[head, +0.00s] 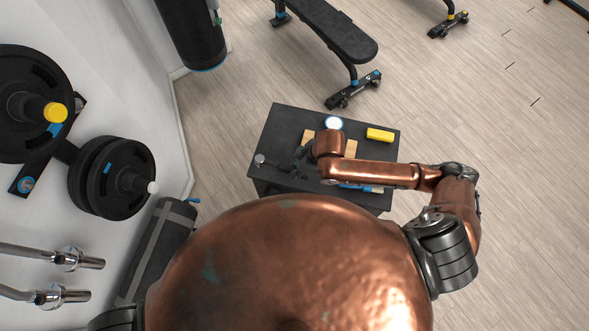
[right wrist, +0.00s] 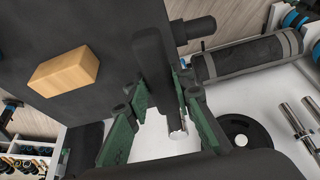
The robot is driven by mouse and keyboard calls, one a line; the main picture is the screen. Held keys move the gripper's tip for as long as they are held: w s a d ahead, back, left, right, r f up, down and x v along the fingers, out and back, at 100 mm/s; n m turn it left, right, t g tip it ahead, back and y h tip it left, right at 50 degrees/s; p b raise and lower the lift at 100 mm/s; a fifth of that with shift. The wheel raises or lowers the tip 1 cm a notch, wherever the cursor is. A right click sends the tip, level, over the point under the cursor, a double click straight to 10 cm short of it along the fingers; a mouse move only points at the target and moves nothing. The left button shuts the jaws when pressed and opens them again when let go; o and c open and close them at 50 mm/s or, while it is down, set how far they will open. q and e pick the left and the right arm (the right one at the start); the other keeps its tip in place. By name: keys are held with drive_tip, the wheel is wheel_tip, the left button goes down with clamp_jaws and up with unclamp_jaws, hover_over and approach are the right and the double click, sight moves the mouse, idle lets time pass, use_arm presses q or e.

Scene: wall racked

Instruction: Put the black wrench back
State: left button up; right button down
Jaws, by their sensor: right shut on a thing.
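My right gripper (head: 296,165) reaches over the black table (head: 285,118) from the right. In the right wrist view its green fingers (right wrist: 165,112) are shut on a long dark thing, which I take to be the black wrench (right wrist: 153,65). A pale metallic end shows between and beyond the fingers. In the head view a round grey end (head: 260,159) sticks out left of the gripper. The gripper and arm hide much of the held thing, so its exact shape is unclear. I cannot tell whether it touches the table. My left gripper is not in view.
Weight plates (head: 120,180) hang on the left wall. A bench (head: 338,30) stands beyond. Floor on the right is clear.

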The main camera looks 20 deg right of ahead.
drive_tip(key=shift+w+d+f, duration=0.2)
drive_tip(key=shift+w+f, duration=0.75)
drive_tip(key=shift+f, duration=0.15)
drive_tip(key=shift+w+d+f, duration=0.1)
drive_tip(key=shift+w+f, duration=0.15)
drive_tip(key=shift+f, duration=0.25)
drive_tip(key=shift+w+d+f, duration=0.1)
drive_tip(key=shift+w+f, duration=0.15)
drive_tip(key=shift+f, duration=0.2)
drive_tip(key=shift+f+p, duration=0.85)
drive_tip(key=shift+p, duration=0.1)
drive_tip(key=shift+f, duration=0.15)
drive_tip(key=c, duration=1.7)
unclamp_jaws()
drive_tip(key=shift+s, duration=0.1)
